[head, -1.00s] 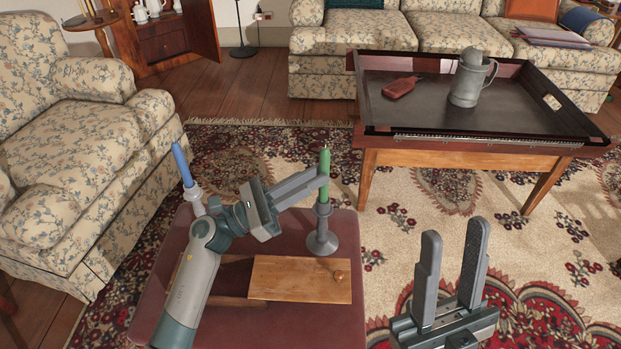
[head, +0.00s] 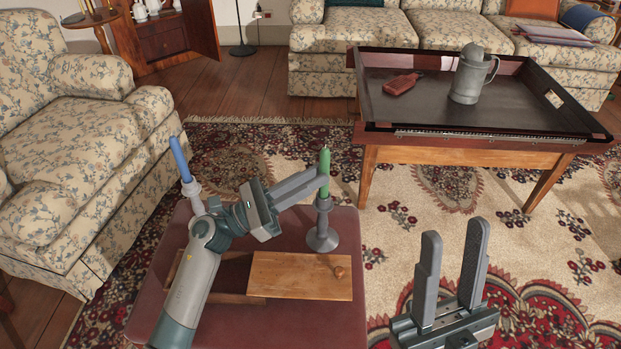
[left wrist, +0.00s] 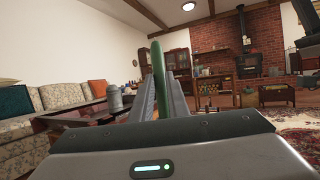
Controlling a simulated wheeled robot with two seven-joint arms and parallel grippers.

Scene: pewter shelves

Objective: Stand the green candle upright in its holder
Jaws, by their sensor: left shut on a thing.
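The green candle (head: 324,164) stands upright in the grey holder (head: 322,236), its lower end at the holder's cup. My left gripper (head: 322,179) is shut on the green candle just above the cup. The candle also shows between the fingers in the left wrist view (left wrist: 158,75), its lower part hidden there. The holder stands on the dark red tabletop (head: 345,290). My right gripper (head: 452,275) is open and empty in front of the carpet, right of the table.
A blue candle (head: 180,159) stands in a pale holder (head: 194,195) behind my left arm. A wooden box (head: 300,277) with a partly slid lid lies in front of the grey holder. A tray table (head: 480,130) with a grey tankard (head: 468,78) stands further back.

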